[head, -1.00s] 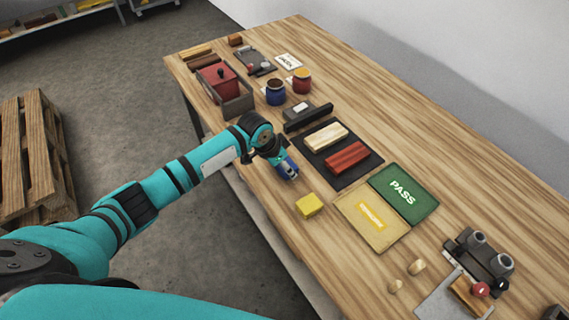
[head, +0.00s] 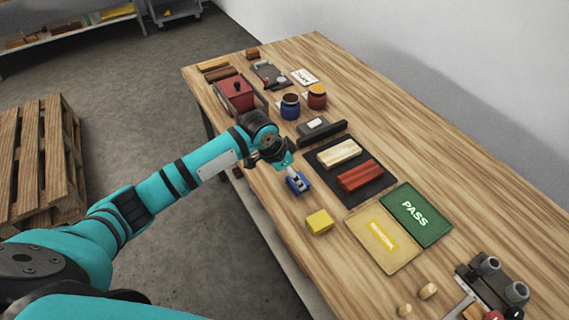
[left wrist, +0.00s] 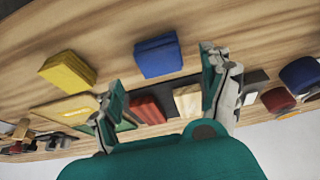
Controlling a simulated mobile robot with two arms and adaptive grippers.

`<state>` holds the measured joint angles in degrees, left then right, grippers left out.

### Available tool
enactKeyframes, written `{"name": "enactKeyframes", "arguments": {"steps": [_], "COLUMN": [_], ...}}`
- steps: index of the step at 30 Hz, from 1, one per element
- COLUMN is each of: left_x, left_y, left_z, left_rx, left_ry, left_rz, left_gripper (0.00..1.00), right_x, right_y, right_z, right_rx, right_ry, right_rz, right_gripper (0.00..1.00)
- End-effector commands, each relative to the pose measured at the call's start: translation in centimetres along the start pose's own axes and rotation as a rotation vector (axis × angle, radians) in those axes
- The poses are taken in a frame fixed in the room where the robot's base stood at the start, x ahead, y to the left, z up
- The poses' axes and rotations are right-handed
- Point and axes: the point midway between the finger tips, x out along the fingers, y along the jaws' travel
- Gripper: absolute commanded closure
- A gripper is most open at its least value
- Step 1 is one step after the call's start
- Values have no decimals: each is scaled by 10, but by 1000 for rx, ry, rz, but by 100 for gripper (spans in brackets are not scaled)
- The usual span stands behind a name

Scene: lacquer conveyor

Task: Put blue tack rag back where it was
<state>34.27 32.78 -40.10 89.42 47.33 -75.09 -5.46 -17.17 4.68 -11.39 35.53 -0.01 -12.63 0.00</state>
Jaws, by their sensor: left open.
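The blue tack rag (head: 299,184), a folded block, lies on the wooden table near its front edge, just beyond the yellow rag (head: 319,222). It also shows in the left wrist view (left wrist: 158,57), with the yellow rag (left wrist: 68,71) to its left. My left gripper (head: 287,168) is right by the blue rag in the head view. In the left wrist view my left gripper (left wrist: 165,92) has its fingers wide apart, with nothing between the tips. My right gripper is not in view.
A black mat (head: 378,185) holds a pale block (head: 338,153) and a red block (head: 360,175). The green PASS card (head: 416,214) and a yellow card (head: 384,240) lie nearer. Blue (head: 290,106) and red (head: 317,97) pots stand farther back.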

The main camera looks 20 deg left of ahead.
Motion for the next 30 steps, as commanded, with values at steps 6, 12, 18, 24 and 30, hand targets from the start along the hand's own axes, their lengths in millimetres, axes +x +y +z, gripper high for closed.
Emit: {"name": "enactKeyframes", "arguments": {"steps": [6,12,18,24,30], "left_x": [-44,-63,-67,-67,-66], "left_y": [-1,0,0,0,0], "left_z": [0,0,0,0,0], "left_rx": [0,-1,-1,-1,-1], "left_ry": [2,0,0,0,0], "left_rz": [-2,0,0,0,1], "left_gripper": [19,19,19,19,19], "right_x": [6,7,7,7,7], "right_y": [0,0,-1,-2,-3], "right_z": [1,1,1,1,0], "right_rx": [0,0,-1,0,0], "right_ry": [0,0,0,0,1], "right_rz": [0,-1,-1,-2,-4], "right_gripper": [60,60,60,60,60]}}
